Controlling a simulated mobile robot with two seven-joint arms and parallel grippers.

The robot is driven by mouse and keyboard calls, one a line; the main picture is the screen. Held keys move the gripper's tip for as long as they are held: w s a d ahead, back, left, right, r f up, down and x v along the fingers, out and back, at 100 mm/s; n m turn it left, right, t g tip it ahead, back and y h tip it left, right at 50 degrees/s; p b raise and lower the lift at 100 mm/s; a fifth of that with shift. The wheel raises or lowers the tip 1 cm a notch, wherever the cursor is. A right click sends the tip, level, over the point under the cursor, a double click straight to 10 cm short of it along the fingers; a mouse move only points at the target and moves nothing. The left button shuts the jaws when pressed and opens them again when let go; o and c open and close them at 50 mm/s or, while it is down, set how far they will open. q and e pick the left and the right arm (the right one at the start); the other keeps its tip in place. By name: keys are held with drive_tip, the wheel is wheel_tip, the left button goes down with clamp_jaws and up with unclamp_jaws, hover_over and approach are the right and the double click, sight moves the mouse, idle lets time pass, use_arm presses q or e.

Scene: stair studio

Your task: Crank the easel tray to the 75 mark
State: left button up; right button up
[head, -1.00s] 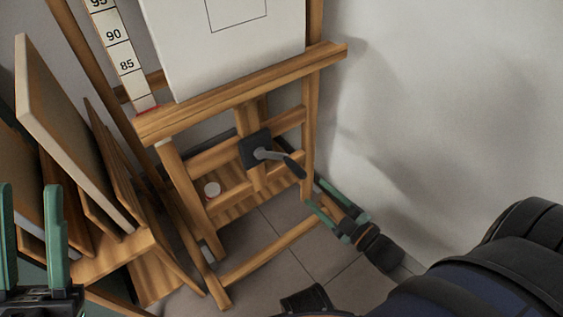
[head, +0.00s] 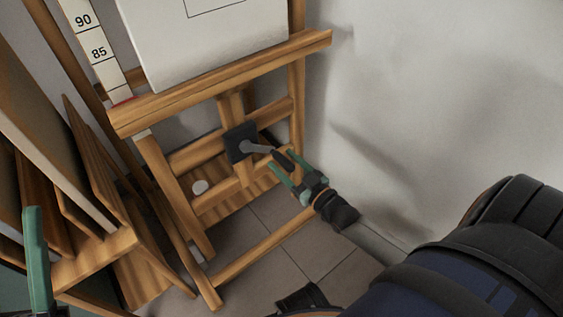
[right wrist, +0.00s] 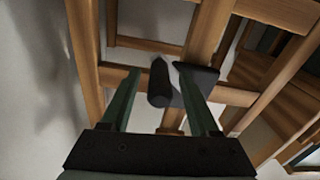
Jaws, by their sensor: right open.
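The wooden easel's tray (head: 225,80) holds a white canvas (head: 200,40). A red mark (head: 122,101) at the tray's left end lies below the 85 on the white scale (head: 98,48); no number shows there. The crank has a dark square plate (head: 240,143), a grey arm (head: 260,149) and a black handle (head: 283,160). My right gripper (head: 280,160) is open at the handle. In the right wrist view, the handle (right wrist: 160,83) lies between the spread green fingertips (right wrist: 157,75); contact is unclear. My left gripper (head: 36,250) is at the lower left, one finger showing, away from the easel.
Boards (head: 95,180) lean in a wooden rack (head: 95,258) left of the easel. A pale wall (head: 430,100) stands close on the right. Tiled floor (head: 290,235) shows below.

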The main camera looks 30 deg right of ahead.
drive_tip(key=shift+w+a, duration=0.1)
drive_tip(key=shift+w, duration=0.65)
drive_tip(key=shift+c, duration=0.4)
clamp_jaws()
idle(0.5)
